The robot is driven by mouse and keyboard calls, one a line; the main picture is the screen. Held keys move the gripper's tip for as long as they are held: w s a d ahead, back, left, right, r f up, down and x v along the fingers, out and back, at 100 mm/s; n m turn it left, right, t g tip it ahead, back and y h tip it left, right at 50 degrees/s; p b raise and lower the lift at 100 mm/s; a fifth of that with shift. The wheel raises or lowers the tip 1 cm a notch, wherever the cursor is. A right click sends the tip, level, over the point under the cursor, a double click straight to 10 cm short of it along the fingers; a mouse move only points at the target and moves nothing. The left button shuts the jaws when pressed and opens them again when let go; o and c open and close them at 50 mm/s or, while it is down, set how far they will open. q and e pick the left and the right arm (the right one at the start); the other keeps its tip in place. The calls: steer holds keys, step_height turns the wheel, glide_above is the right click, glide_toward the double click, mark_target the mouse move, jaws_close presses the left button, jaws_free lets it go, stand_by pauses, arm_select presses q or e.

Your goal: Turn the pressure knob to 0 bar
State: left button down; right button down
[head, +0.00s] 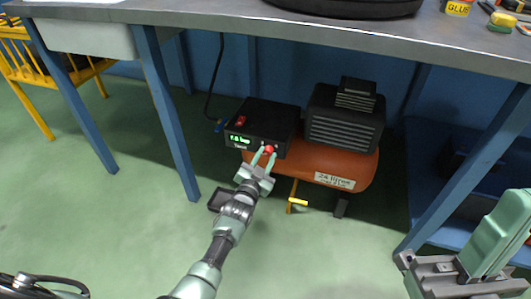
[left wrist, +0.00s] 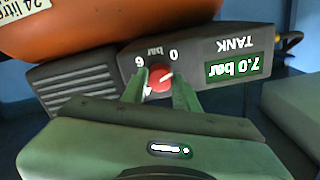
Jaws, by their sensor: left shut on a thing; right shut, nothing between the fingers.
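The red pressure knob (head: 269,149) is on the front of the black control box (head: 262,122) of the compressor under the bench. My left gripper (head: 265,157) is shut on the knob, one finger on each side. In the left wrist view, which shows the panel upside down, the red knob (left wrist: 160,78) sits between the fingertips (left wrist: 161,84). The TANK display (left wrist: 234,67) reads 7.0 bar. My right gripper (head: 512,215) is shut and empty at the lower right.
The orange tank (head: 320,168) carries a black motor (head: 342,120) right of the box. A yellow handle (head: 297,201) hangs below it. Blue bench legs (head: 165,110) stand at both sides, and the bench top (head: 200,12) is above. The green floor in front is clear.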

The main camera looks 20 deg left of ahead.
arm_select(q)
steer(key=shift+f+n+p, duration=0.1)
steer(key=shift+n+p, duration=0.65)
steer(key=shift+n, duration=1.45)
steer(key=c, duration=1.1)
jaws_free()
